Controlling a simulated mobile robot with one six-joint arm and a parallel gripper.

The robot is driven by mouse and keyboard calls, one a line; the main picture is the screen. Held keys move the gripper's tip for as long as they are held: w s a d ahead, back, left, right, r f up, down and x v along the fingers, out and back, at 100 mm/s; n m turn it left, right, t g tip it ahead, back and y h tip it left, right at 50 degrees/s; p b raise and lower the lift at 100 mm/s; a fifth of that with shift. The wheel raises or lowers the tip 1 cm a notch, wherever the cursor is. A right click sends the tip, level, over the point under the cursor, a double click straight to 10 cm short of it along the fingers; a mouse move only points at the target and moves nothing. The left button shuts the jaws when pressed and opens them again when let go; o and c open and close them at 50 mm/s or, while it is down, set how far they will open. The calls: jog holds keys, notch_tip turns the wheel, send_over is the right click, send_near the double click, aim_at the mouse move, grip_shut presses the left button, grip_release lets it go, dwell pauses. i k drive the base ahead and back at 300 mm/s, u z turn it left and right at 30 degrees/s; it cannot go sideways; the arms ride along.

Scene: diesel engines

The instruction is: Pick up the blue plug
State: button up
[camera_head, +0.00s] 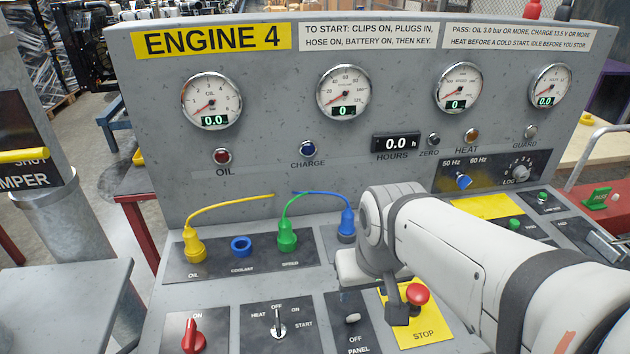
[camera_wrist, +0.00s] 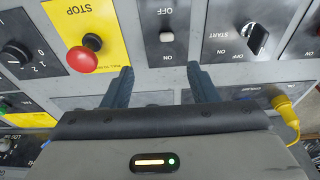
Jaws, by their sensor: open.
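The blue plug (camera_head: 347,223) stands upright at the right of the plug row in the head view, with a blue lead running up and left from its top. My wrist is just right of it and hides part of its base area. An empty blue ring socket (camera_head: 241,246) marked COOLANT sits between the yellow plug (camera_head: 194,246) and the green plug (camera_head: 287,237). My gripper (camera_wrist: 160,76) is open with nothing between its fingers in the wrist view. It hangs over the lower panel near the PANEL switch. The blue plug does not show in the wrist view.
A red STOP button (camera_head: 417,295) on a yellow plate is close to my gripper. A red knob (camera_head: 193,337) and a key switch (camera_head: 279,322) are at the lower left. The gauge panel (camera_head: 280,135) rises behind the plugs.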

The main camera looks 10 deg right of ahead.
aim_at(346, 227)
jog(key=z, duration=0.05)
jog(key=k, duration=0.55)
jog(key=u, duration=2.05)
jog(key=k, duration=0.85)
jog(key=z, duration=1.55)
jog(key=i, duration=1)
jog(key=z, duration=0.05)
